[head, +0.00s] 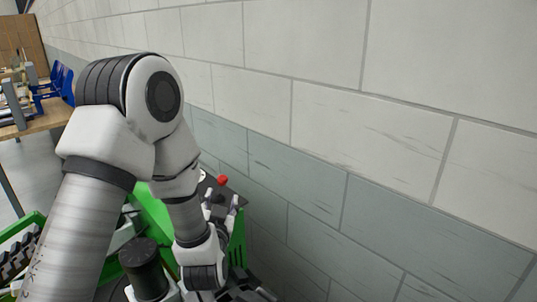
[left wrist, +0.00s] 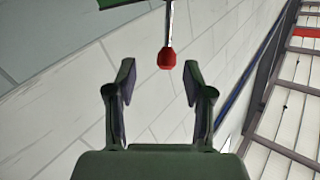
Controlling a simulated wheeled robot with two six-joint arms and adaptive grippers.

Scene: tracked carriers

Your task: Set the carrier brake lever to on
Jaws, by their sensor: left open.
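The brake lever shows as a red knob (head: 223,180) above a dark panel on the green carrier (head: 238,243), close to the wall. In the left wrist view the red knob (left wrist: 166,58) sits at the end of a thin metal rod. My left gripper (head: 222,200) is open and points at the knob. In the left wrist view the knob is between and slightly beyond the two fingertips (left wrist: 159,75), with clear gaps on both sides, and is not gripped. I cannot tell the lever's setting. My right gripper is not in view.
A block wall (head: 300,130) runs along the right, close beside the carrier and my left gripper. My left arm hides part of the carrier. A wooden table (head: 45,120) and blue chairs (head: 60,85) stand far back at the left.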

